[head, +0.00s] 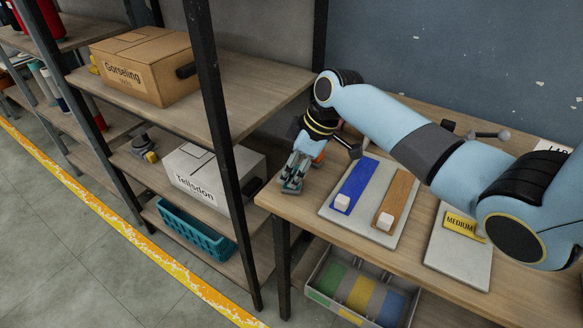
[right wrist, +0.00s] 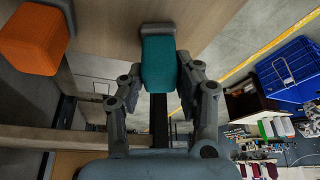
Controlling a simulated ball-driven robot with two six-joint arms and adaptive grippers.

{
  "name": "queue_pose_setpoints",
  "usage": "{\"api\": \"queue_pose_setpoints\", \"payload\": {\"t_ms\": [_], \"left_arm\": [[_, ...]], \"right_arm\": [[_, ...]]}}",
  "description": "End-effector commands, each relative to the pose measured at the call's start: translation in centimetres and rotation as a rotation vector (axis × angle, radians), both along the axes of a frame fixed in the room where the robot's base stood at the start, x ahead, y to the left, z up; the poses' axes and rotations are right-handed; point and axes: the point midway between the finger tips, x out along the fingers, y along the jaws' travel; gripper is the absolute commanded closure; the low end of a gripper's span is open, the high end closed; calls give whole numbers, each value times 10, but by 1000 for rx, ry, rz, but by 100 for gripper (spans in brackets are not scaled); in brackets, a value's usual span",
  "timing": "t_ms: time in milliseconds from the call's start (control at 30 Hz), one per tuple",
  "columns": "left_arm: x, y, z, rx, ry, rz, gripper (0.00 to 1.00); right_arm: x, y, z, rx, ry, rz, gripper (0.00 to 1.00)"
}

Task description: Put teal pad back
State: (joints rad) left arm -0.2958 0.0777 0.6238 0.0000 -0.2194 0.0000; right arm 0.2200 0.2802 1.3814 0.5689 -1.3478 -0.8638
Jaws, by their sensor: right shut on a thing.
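The teal pad (right wrist: 158,63) is a block with a grey piece at its far end, between the fingers of my right gripper (right wrist: 160,85) in the right wrist view. My right gripper is shut on it. In the head view my right gripper (head: 291,184) is low at the left end of the wooden table (head: 275,200), and the fingers mostly hide the pad there. An orange block (right wrist: 30,38) with a similar grey piece is apart from the pad, at upper left of the wrist view. My left gripper is not in view.
A grey board (head: 365,228) with blue and brown strips and white cubes lies right of the gripper. Another board (head: 457,262) bears a yellow MEDIUM block (head: 461,225). Left is a shelf with a brown box (head: 145,65), white box (head: 213,175) and teal basket (head: 195,230).

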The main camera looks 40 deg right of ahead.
Motion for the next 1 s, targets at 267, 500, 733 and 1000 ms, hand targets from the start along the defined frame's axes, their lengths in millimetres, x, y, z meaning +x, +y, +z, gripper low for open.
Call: {"api": "queue_pose_setpoints", "payload": {"t_ms": [267, 500, 733, 1000], "left_arm": [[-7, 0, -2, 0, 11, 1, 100], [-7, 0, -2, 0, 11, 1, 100], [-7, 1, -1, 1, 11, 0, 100], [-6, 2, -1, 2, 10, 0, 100]], "right_arm": [[0, 0, -2, 1, -1, 0, 100], [0, 0, -2, 1, -1, 0, 44], [0, 0, -2, 1, -1, 0, 44], [-8, -10, 30, -3, -4, 1, 44]]}}
